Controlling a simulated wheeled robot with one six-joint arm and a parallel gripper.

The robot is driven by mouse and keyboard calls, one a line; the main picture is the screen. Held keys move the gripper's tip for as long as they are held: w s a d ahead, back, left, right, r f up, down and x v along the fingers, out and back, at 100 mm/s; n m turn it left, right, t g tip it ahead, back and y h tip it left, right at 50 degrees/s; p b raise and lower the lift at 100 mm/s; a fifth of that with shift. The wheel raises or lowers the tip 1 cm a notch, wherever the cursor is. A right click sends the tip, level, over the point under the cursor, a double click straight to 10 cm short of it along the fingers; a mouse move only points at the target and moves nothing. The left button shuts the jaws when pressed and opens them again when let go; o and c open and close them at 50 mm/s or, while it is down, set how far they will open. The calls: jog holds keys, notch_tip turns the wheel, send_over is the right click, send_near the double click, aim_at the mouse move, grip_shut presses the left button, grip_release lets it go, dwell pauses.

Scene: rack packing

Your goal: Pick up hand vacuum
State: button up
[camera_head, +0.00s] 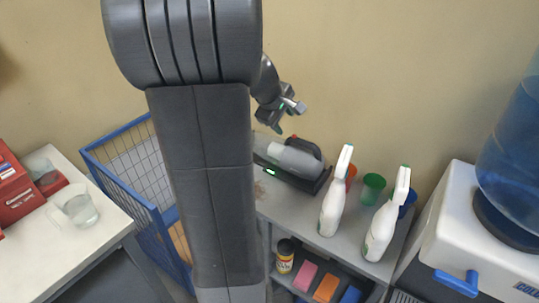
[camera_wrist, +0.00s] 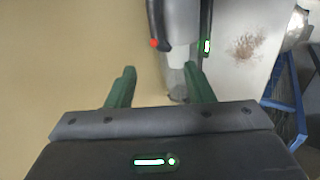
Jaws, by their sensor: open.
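The hand vacuum (camera_head: 294,160), grey and black, lies on the top shelf of a grey rack (camera_head: 280,200) against the wall. In the wrist view the hand vacuum (camera_wrist: 182,35) shows at the top centre, with a black handle, a red spot and a dark strip with a green light beside it. My gripper (camera_head: 288,117) is above the hand vacuum in the head view, apart from it. In the wrist view my gripper (camera_wrist: 160,70) is open, with green fingers spread and nothing between them. My arm hides part of the rack's left side.
Two white spray bottles (camera_head: 336,195) (camera_head: 387,220) and several coloured cups (camera_head: 373,188) stand right of the vacuum. A water cooler (camera_head: 490,245) is at the right. A blue-rimmed wire cart (camera_head: 118,137) and a white table (camera_head: 70,245) are at the left.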

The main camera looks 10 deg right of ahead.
aim_at(298, 140)
jog(key=x, duration=0.9)
jog(key=d+x, duration=0.1)
jog(key=x, duration=0.3)
jog(key=shift+s+d+f+p, duration=0.1)
jog(key=shift+d+f+p, duration=0.05)
jog(key=shift+d+p, duration=0.15)
grip_shut()
